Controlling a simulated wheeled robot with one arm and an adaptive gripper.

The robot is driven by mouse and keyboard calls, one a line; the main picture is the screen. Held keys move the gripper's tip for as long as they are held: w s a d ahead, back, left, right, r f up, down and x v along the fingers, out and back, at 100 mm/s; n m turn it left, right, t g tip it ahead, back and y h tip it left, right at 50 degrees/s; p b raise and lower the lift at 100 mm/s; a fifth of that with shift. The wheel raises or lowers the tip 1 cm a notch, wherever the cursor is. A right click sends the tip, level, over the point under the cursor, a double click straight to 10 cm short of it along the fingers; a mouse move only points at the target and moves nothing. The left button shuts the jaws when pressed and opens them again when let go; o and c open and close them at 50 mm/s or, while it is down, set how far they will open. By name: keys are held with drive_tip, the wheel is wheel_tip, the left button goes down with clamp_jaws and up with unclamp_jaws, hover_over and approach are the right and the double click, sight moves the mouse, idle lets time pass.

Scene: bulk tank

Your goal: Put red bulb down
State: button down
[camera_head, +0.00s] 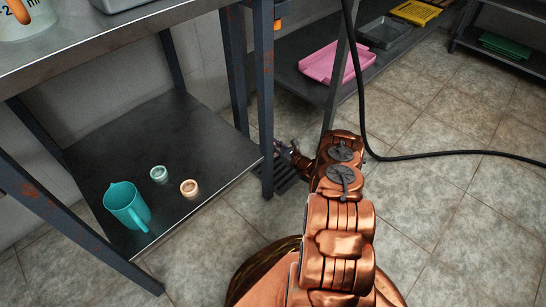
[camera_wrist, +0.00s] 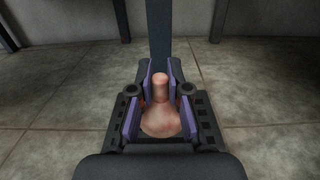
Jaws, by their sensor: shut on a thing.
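The red bulb (camera_wrist: 160,122) looks pinkish-red in the wrist view, with a round lower end and a narrower neck pointing away from the camera. My gripper (camera_wrist: 160,90) is shut on it, with a purple-padded finger on each side. In the head view my gripper (camera_head: 287,152) is low beside a dark table leg, right of the lower shelf. The bulb cannot be made out there.
The dark lower shelf (camera_head: 190,130) holds a teal jug (camera_head: 126,206), a small teal-rimmed cup (camera_head: 159,174) and a small tan cup (camera_head: 189,188). A table leg (camera_wrist: 159,35) stands straight ahead of my gripper. A black cable (camera_head: 440,154) crosses the floor. Tiled floor (camera_head: 445,220) is open at right.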

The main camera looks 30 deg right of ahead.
drive_tip(key=shift+f+b, duration=1.2)
drive_tip(key=shift+f, duration=2.2)
drive_tip(key=shift+f, duration=0.25)
drive_tip(key=c, duration=1.1)
unclamp_jaws()
drive_tip(key=shift+r, duration=0.1)
drive_tip(key=shift+c, duration=0.2)
drive_tip(key=shift+r, duration=0.25)
drive_tip(key=p+v, duration=0.1)
drive_tip(key=v, duration=1.1)
drive_tip(key=shift+s, duration=0.15)
